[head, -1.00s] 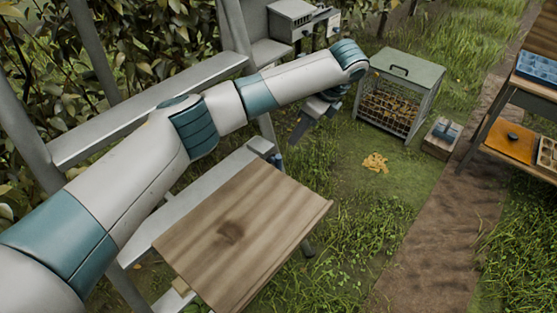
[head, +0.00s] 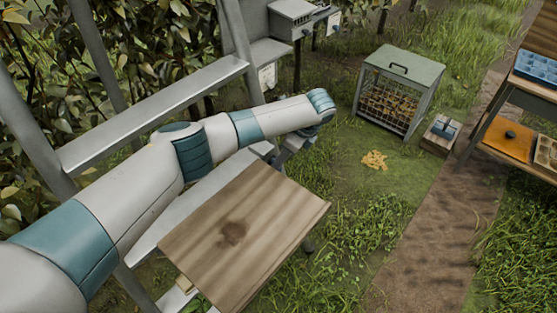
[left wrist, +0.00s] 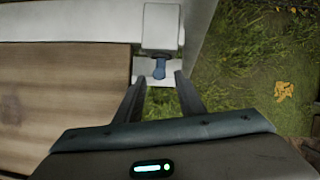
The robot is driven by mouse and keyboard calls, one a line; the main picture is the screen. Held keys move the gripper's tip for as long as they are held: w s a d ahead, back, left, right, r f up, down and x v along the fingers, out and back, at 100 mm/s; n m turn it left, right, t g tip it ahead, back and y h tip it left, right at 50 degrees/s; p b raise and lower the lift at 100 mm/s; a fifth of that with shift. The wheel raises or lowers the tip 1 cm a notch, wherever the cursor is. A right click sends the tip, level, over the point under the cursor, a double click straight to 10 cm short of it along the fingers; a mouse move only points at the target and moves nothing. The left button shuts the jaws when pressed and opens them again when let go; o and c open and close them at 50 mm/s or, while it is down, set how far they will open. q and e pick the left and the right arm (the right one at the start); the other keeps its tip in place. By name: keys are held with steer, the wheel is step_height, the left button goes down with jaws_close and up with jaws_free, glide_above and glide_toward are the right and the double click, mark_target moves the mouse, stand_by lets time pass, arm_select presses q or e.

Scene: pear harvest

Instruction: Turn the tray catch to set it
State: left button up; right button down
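The wooden tray (head: 245,235) sits on the grey ladder frame and also shows in the left wrist view (left wrist: 60,95). The tray catch (left wrist: 159,69) is a small blue knob below a pale block beside the tray. My left gripper (left wrist: 160,80) is open, its two dark fingers apart, with the knob just ahead of and between the fingertips. I cannot tell whether they touch it. In the head view the left gripper (head: 284,152) is at the tray's far corner, partly under my forearm, and the catch cannot be made out there. My right gripper is not in view.
The ladder rail (head: 150,115) and post run close along my left arm. A lidded crate (head: 398,92) stands on the grass beyond, with a yellow heap (head: 374,160) before it. A bench with an orange board (head: 508,140) is at the right. Grass right of the tray is open.

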arm_select(q)
steer(key=shift+p+x, duration=0.4)
steer(key=shift+x, duration=2.2)
jaws_close()
